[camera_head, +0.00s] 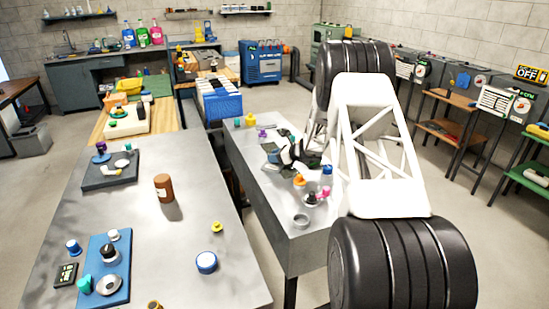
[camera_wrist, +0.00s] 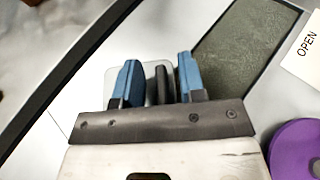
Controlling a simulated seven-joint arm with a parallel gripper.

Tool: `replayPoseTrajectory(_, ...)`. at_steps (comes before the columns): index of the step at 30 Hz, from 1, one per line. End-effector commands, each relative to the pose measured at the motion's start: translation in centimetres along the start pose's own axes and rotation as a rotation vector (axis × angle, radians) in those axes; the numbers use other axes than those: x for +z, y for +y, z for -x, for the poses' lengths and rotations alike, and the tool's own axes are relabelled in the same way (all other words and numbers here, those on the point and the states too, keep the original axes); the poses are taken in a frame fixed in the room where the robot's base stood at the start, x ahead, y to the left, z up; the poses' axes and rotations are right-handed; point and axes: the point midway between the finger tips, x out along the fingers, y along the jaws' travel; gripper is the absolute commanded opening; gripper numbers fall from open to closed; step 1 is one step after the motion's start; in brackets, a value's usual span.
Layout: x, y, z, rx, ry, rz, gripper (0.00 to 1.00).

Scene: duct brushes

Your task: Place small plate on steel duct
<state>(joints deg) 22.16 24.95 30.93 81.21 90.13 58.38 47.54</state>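My gripper (camera_wrist: 158,75) points down over a pale grey surface in the wrist view, its two blue fingers apart. A dark upright piece (camera_wrist: 163,86) stands between the fingers, with narrow gaps visible on both sides. Behind them is a pale rounded plate-like shape (camera_wrist: 112,78), mostly hidden by the fingers; I cannot tell whether it is the small plate or whether the dark piece belongs to it. In the head view my gripper (camera_head: 290,153) is low over the narrow grey bench (camera_head: 285,222), partly hidden by my arm. I cannot clearly identify the steel duct.
A dark green-grey rectangle (camera_wrist: 243,45), an OPEN label (camera_wrist: 304,45) and a purple round thing (camera_wrist: 295,148) lie right of the fingers.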

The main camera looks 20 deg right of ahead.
Motion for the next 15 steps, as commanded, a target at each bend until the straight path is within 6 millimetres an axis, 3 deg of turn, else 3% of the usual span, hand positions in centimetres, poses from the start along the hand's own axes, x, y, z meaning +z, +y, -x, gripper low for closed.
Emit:
replayPoseTrajectory(8, 0.1, 0.0, 2.4, -0.002, 0.0, 0.0, 0.37)
replayPoseTrajectory(15, 0.1, -0.1, 6.1, -0.003, -0.001, 0.0, 0.37)
